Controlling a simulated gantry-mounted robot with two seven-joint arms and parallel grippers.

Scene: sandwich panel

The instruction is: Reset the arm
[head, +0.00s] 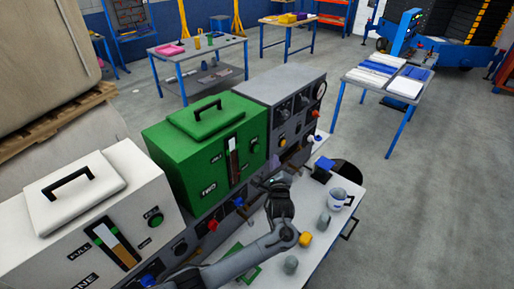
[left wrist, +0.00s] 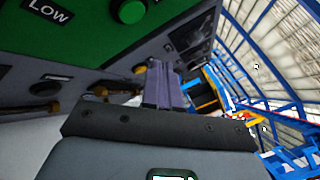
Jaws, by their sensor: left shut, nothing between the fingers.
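My left arm comes in from the bottom of the head view. Its left gripper (head: 270,184) is close to the front of the machine panel, near the right side of the green box (head: 208,135) labelled "TWO". In the left wrist view the two fingers of the left gripper (left wrist: 164,72) are together, with nothing between them. They point along the grey panel front (left wrist: 90,70), below the green box's face (left wrist: 60,35) with its "LOW" label. The right gripper is not in view.
A white box (head: 85,215) and a grey control unit (head: 285,95) flank the green box. Small cylinders, a yellow piece (head: 305,240), a white mug (head: 337,198) and a blue block (head: 323,170) stand on the white worktop (head: 325,255).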

